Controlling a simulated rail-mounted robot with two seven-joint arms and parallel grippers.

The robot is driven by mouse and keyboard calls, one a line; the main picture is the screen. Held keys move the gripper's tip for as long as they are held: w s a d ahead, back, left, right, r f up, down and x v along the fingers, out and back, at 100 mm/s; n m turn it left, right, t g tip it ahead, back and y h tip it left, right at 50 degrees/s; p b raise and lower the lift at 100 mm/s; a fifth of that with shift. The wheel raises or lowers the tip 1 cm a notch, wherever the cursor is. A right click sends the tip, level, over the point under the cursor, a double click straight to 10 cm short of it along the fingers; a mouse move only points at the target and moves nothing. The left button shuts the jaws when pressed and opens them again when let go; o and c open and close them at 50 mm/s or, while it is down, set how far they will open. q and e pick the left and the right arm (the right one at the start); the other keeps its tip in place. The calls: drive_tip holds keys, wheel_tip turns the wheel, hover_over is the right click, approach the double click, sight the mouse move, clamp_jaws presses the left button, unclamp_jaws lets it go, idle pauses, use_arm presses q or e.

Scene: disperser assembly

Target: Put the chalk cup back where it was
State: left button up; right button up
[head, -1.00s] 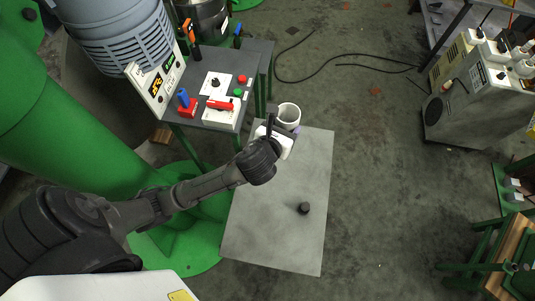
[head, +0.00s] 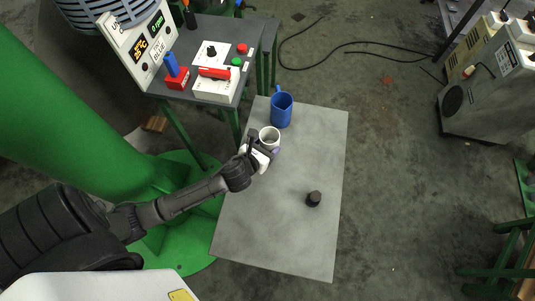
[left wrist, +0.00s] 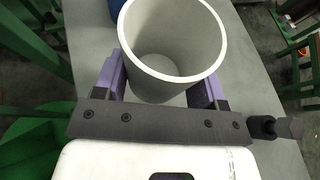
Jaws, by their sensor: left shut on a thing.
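The chalk cup (head: 270,135), a white open-topped cup, is at the upper left part of the grey table (head: 240,225). My left gripper (head: 264,151) is shut on it. In the left wrist view the chalk cup (left wrist: 172,45) stands upright between the purple fingers of the gripper (left wrist: 160,85), and its inside looks empty. I cannot tell whether its base touches the table. My right gripper is not in view.
A blue mug (head: 281,110) stands just behind the cup at the table's far edge. A small black knob-like object (head: 314,199) is on the right side of the table. A control bench (head: 215,88) adjoins behind.

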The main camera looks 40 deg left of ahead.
use_arm(q)
wheel_tip(320, 180, down, 3)
drive_tip(key=shift+r+b, duration=0.15)
drive_tip(key=shift+b, duration=0.2)
drive_tip(key=shift+d+f+b, duration=0.1)
drive_tip(key=shift+f+b, duration=0.75)
drive_tip(key=shift+f, duration=1.25)
drive_tip(key=shift+f, duration=0.15)
drive_tip(key=o, duration=1)
